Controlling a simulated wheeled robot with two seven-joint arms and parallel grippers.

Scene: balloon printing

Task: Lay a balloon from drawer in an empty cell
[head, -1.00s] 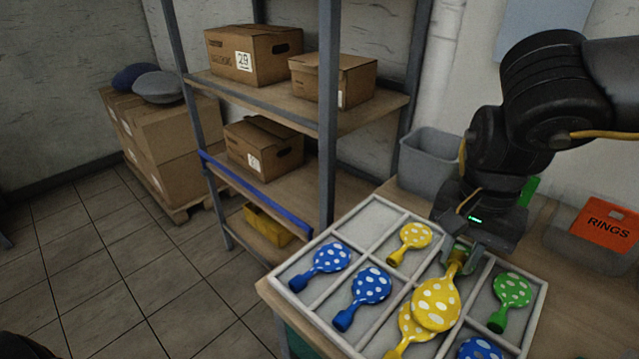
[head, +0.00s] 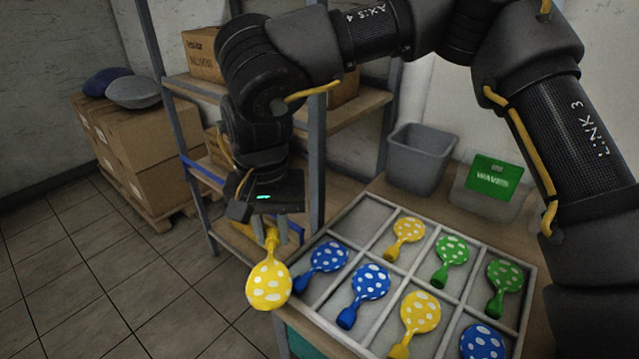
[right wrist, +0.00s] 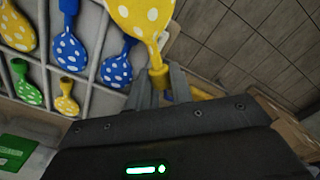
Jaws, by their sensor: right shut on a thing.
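My right gripper (head: 275,232) is shut on the neck of a yellow balloon with white dots (head: 268,284). The balloon hangs left of the tray, beyond its left edge. In the right wrist view the balloon (right wrist: 143,14) points away from the fingers (right wrist: 158,88), its neck between them. The divided tray (head: 322,328) lies on the table. Its back-left cell (head: 362,222) is empty. The other visible cells hold dotted balloons: blue ones (head: 371,281), yellow ones (head: 420,312) and green ones (head: 452,250). My left gripper is not in view. No open drawer is visible.
A grey bin (head: 420,158) and a green WAVES card (head: 495,175) stand behind the tray. A shelf rack with cardboard boxes (head: 203,53) stands behind my gripper. Stacked cartons (head: 140,145) are at the left. Floor lies open below the balloon.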

